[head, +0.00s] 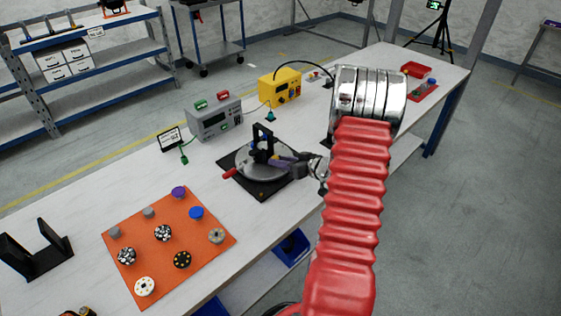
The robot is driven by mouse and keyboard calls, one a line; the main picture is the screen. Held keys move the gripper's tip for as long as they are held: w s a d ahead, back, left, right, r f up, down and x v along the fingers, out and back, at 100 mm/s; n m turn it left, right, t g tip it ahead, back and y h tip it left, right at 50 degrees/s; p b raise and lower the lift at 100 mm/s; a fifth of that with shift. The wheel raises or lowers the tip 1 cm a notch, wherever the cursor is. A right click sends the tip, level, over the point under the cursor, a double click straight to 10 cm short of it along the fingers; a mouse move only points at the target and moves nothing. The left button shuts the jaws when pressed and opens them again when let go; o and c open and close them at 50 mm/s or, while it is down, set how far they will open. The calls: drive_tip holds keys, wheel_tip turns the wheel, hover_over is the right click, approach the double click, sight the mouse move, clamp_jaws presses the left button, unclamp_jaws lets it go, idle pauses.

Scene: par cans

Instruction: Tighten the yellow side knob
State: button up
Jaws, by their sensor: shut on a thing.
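A round silver turntable (252,173) with a red handle (229,173) sits on a black base plate (268,190) on the bench. A black upright bracket (262,143) stands on the turntable. My gripper (278,160) comes in from the right, with its fingertips low against the right side of the bracket. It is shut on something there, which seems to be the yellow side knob.
An orange mat (197,252) with several small round parts lies at front left. A black U-shaped stand (35,258) is at far left. A grey power supply (214,121) and a yellow one (281,89) stand behind the turntable. A red tray (416,70) is at the far end.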

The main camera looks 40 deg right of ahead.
drive_tip(key=shift+d+m+y, duration=0.1)
drive_tip(key=shift+m+y, duration=0.2)
drive_tip(key=shift+m, duration=0.1)
drive_tip(key=o, duration=1.1)
drive_tip(key=v, duration=1.3)
drive_tip(key=shift+s+d, duration=0.1)
drive_tip(key=shift+s, duration=0.3)
